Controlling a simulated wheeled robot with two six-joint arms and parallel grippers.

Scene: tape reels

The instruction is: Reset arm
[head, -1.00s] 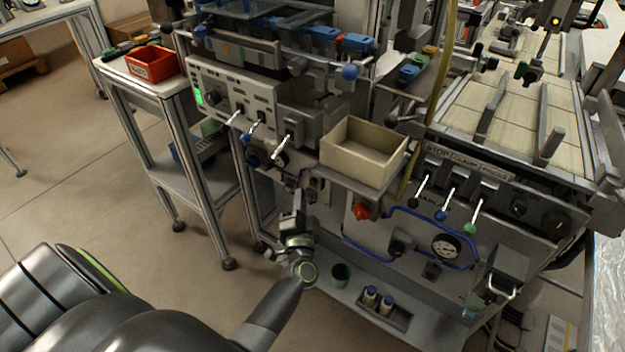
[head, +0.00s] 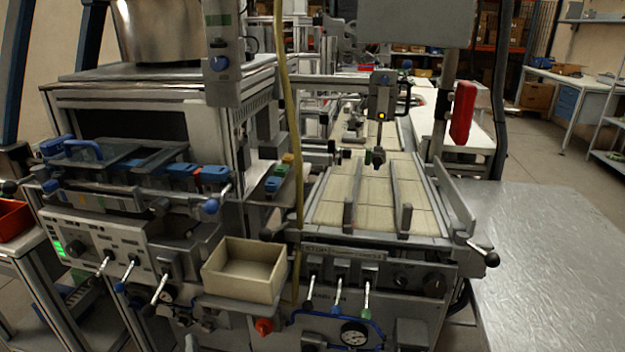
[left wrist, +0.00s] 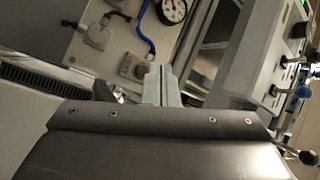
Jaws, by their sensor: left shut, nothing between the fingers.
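My left gripper (left wrist: 162,84) shows in the left wrist view. Its two pale fingers are together with nothing between them, in front of the machine's grey panel. In the head view I cannot clearly make out the left gripper; any part of it would be at the bottom edge among the machine parts. My right gripper is in neither view. No tape reel can be made out.
An empty beige box (head: 245,271) sits on the machine's front ledge. Levers (head: 338,294) and a gauge (head: 354,335) stick out below the tiled bed. A red bin (head: 14,218) stands at left. A metal table (head: 550,260) at right is bare.

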